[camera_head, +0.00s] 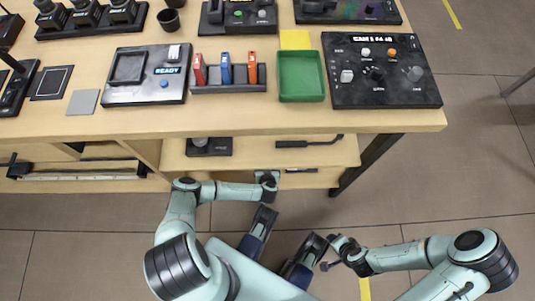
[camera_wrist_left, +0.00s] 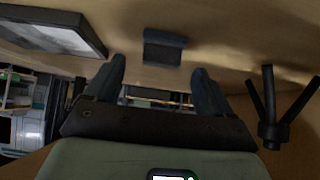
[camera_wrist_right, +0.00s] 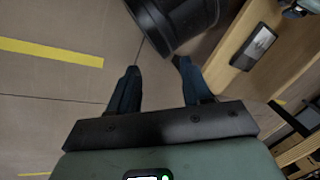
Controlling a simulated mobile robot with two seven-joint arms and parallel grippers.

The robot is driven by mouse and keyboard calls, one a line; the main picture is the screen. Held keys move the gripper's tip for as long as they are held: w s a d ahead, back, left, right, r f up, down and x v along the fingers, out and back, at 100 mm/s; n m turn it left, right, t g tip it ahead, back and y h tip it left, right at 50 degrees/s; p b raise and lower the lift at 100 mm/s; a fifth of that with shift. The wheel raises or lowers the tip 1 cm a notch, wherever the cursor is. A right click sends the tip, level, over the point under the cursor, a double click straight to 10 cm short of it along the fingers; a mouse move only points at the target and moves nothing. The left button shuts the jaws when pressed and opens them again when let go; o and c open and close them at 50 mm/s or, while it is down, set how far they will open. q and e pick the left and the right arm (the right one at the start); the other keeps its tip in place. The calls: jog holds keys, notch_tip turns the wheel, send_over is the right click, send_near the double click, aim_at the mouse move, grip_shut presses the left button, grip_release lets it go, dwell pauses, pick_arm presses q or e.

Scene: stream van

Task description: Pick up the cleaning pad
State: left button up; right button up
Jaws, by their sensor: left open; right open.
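A flat grey square pad (camera_head: 83,102) lies on the tabletop near the front edge at the left; I take it as the cleaning pad, though a yellow square (camera_head: 295,39) also lies farther back. My left gripper (camera_wrist_left: 160,70) is open and empty, below the tabletop's front edge by the lower shelf. In the head view its wrist shows well to the right of and below the grey pad. My right gripper (camera_wrist_right: 157,70) is open and empty, over the floor in front of the table, far from the pad. I cannot make out the pad in either wrist view.
A black-framed square (camera_head: 51,82) lies left of the grey pad, and a READY panel (camera_head: 148,75) stands right of it. A rack (camera_head: 229,78) with coloured items, a green tray (camera_head: 301,76) and a black control panel (camera_head: 380,70) follow. The shelf (camera_head: 260,151) holds dark items.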

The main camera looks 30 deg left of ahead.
pick_arm(q)
jog(key=shift+b+x, duration=0.85)
jog(key=shift+x, duration=0.2)
jog(key=shift+w+a+f+b, duration=0.1)
jog(key=shift+w+f+b, duration=0.15)
jog(key=shift+f+b, duration=0.3)
jog(key=shift+w+a, duration=0.1)
jog(key=shift+w, duration=0.05)
pick_arm(e)
jog(key=f, duration=0.1)
jog(key=d+f, duration=0.1)
jog(key=f, duration=0.1)
jog(key=d+f, duration=0.1)
jog(key=f, duration=0.1)
jog(key=shift+d+f, duration=0.1)
jog(key=shift+f, duration=0.15)
pick_arm(q)
jog(key=shift+r, duration=0.1)
jog(key=c, duration=1.1)
